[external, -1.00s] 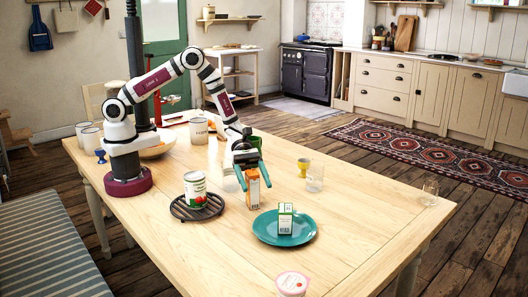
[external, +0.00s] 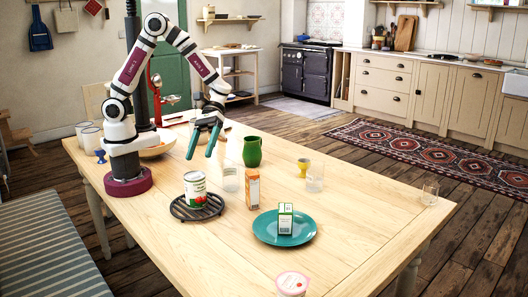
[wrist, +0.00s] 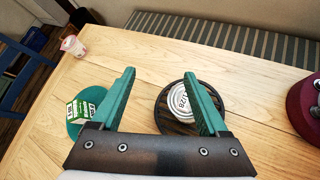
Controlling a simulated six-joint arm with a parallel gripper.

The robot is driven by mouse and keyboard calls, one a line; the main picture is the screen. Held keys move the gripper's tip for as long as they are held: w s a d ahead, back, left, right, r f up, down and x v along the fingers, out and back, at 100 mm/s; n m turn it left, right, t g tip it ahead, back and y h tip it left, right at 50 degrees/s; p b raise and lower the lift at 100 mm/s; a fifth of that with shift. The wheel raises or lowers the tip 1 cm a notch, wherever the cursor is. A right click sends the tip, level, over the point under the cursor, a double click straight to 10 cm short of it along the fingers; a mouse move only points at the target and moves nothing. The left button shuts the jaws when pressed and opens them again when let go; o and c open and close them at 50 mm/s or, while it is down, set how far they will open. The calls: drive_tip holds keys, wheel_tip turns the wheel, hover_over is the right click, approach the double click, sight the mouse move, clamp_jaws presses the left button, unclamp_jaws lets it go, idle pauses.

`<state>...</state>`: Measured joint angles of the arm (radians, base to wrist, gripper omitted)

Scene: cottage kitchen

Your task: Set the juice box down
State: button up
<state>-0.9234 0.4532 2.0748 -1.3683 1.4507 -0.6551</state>
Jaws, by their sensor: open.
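The orange juice box (external: 253,188) stands upright on the bare table, left of the teal plate and right of the tomato can. A green-and-white carton (external: 285,218) stands upright on the teal plate (external: 267,238); this carton also shows in the wrist view (wrist: 84,106). My gripper (external: 201,151) is open and empty, raised above the table to the left of the orange box and clear of it. Its green fingers are spread in the wrist view (wrist: 160,76). I cannot see the orange box in the wrist view.
A tomato can (external: 195,189) stands on a dark round trivet (external: 177,210). A pink-lidded tub (external: 291,284) is near the front edge. The right side of the table is mostly clear.

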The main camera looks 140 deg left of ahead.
drive_tip(key=s+d+r+m+g+y, duration=0.1)
drive_tip(key=s+d+r+m+g, duration=0.2)
drive_tip(key=s+d+m+g, duration=0.45)
drive_tip(key=s+d+r+m+t+y, duration=0.1)
drive_tip(key=s+m+y, duration=0.8)
drive_tip(key=m, duration=0.9)
drive_tip(key=shift+s+d+r+m+y, duration=0.3)
drive_tip(key=shift+s+m, duration=0.05)
drive_tip(key=shift+s, duration=0.55)
